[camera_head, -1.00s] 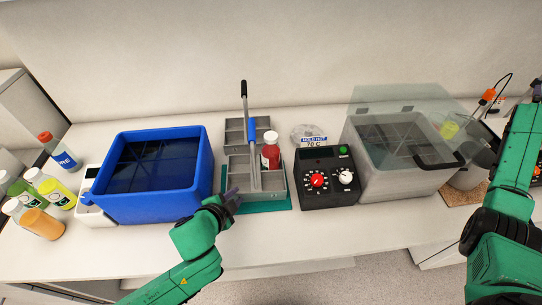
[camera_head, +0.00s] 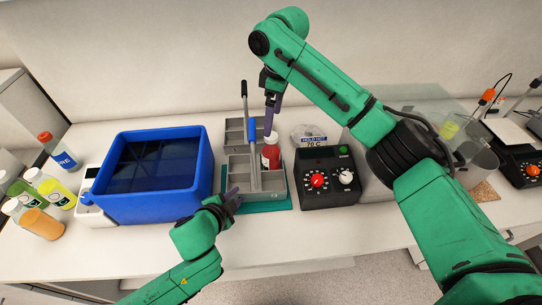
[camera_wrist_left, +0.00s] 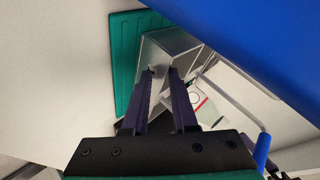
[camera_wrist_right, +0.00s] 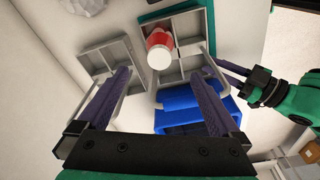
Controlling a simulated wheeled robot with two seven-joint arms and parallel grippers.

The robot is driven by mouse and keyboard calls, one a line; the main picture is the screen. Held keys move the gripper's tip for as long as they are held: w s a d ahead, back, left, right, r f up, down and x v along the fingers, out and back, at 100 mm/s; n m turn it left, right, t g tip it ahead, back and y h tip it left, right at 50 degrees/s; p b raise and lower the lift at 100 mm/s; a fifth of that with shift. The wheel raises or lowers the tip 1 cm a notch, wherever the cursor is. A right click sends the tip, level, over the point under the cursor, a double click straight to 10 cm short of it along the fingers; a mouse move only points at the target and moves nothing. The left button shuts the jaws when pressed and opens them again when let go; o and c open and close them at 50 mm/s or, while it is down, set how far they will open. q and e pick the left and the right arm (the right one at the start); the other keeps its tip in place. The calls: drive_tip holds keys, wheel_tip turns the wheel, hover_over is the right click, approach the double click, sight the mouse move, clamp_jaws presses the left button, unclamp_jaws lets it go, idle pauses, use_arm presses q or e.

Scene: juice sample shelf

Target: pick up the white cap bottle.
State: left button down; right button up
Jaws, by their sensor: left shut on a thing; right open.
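The bottle with red contents and a white cap (camera_head: 271,149) stands upright in a right-hand compartment of the grey carrier (camera_head: 242,170). It also shows in the right wrist view (camera_wrist_right: 160,42). My right gripper (camera_head: 271,118) is open and points down just above the bottle. In the right wrist view its fingers (camera_wrist_right: 157,78) are spread, with the cap beyond and between the tips. My left gripper (camera_head: 232,198) is shut on the front left edge of the carrier. In the left wrist view its fingers (camera_wrist_left: 160,72) meet the carrier's grey wall.
The carrier has a tall handle (camera_head: 244,92) close to the bottle's left. A blue tub (camera_head: 207,175) stands left; several bottles (camera_head: 45,190) stand beyond it. A black control box (camera_head: 318,188) and a clear bag (camera_head: 308,132) are right. A teal mat (camera_head: 270,207) lies beneath the carrier.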

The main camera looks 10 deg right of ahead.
sight(270, 145)
drive_tip(key=f, duration=1.1)
drive_tip(key=shift+w+a+f, duration=0.1)
drive_tip(key=shift+a+f, duration=0.1)
drive_tip(key=shift+a, duration=0.2)
drive_tip(key=shift+r, duration=0.1)
clamp_jaws()
